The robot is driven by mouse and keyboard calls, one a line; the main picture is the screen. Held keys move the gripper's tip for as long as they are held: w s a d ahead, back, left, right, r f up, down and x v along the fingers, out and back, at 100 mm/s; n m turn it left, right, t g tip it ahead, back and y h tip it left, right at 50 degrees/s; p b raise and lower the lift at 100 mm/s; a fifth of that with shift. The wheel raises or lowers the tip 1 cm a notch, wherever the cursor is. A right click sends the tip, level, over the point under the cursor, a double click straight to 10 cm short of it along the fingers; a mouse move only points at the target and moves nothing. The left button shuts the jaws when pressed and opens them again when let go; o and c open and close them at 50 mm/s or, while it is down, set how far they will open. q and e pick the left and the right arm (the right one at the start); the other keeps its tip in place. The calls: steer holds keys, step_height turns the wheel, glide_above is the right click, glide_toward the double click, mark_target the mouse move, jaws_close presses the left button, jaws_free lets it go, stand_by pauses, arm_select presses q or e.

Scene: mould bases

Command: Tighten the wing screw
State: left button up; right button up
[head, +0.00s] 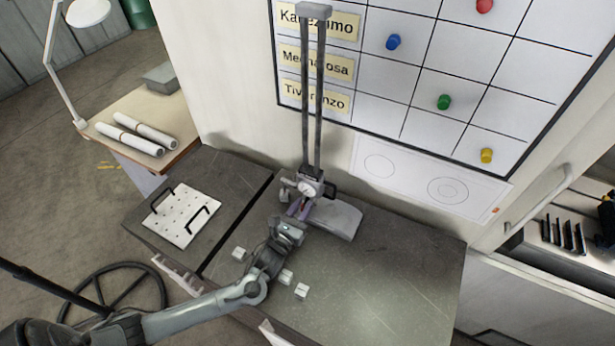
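A tall height gauge (319,110) with two upright columns stands on the dark stone plate (390,270). Its grey base (338,219) rests on the plate. Low on the columns sits a slider with a round dial (309,188). A small knob-like part (285,191) sticks out at the slider's left; I cannot tell whether it is the wing screw. My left gripper (293,222) is just below and in front of the slider, close to a small purplish part. Its fingertips are too small to tell whether they are open or touching. My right gripper is not in view.
A white perforated board with two black handles (182,214) lies at the left. A whiteboard with coloured magnets (420,70) is behind the gauge. The plate's right side is clear.

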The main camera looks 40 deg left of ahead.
arm_select(q)
steer(key=shift+s+d+r+p, duration=0.15)
steer(key=shift+s+p, duration=0.6)
steer(key=shift+p, duration=0.05)
steer(key=shift+s+d+p, duration=0.25)
steer(key=shift+s+p, duration=0.7)
steer(key=shift+s, duration=0.35)
steer(key=shift+s+d+p, duration=0.15)
steer(key=shift+s+p, duration=0.4)
steer(key=shift+s, duration=0.35)
